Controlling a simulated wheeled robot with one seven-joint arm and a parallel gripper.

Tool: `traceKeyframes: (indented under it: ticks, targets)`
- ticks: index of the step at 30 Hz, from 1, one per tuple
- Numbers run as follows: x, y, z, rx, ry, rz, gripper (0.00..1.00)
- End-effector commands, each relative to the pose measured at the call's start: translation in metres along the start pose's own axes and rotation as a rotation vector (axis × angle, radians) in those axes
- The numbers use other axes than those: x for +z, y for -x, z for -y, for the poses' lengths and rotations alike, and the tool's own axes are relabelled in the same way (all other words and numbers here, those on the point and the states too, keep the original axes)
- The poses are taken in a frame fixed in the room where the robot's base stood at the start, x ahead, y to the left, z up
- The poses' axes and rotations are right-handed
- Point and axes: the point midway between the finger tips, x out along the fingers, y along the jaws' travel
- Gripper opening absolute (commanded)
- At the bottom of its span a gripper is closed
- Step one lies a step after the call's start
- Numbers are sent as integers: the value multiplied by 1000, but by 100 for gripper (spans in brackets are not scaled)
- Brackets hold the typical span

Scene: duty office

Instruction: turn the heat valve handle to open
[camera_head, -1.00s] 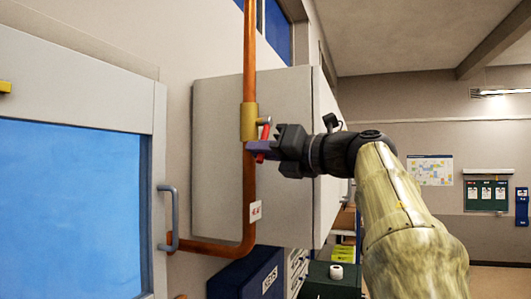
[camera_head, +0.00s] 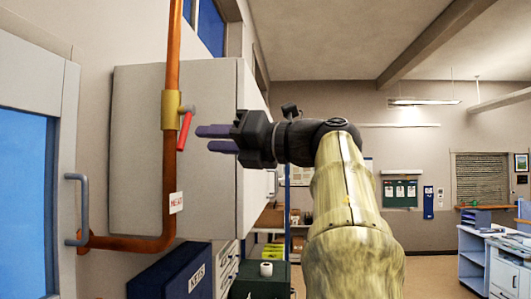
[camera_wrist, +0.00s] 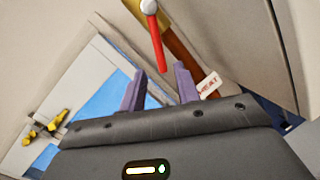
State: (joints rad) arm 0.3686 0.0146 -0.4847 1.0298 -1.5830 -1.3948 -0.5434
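The red heat valve handle (camera_head: 184,132) hangs down from a brass valve body (camera_head: 171,110) on a vertical copper pipe (camera_head: 169,165). It points nearly straight down, roughly along the pipe and slightly tilted. My gripper (camera_head: 215,139) is to the right of the handle, apart from it, with its two purple fingers pointing left, open and empty. In the wrist view the handle (camera_wrist: 154,40) lies beyond and between the parted fingertips (camera_wrist: 160,80). A white HEAT tag (camera_head: 176,203) is on the pipe below the valve.
A grey wall cabinet (camera_head: 140,150) stands right behind the pipe. A blue-paned door with a grey pull handle (camera_head: 84,210) is at left. A dark blue KEYS box (camera_head: 170,275) sits below. The space right of my arm is open.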

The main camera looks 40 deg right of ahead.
Motion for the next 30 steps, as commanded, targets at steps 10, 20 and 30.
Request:
traceKeyframes:
  ticks: [10,20,30]
  targets:
    - [-1,70,3,-7,0,1,32]
    - [0,100,0,-1,-1,-2,32]
    - [1,97,3,13,-19,19,5]
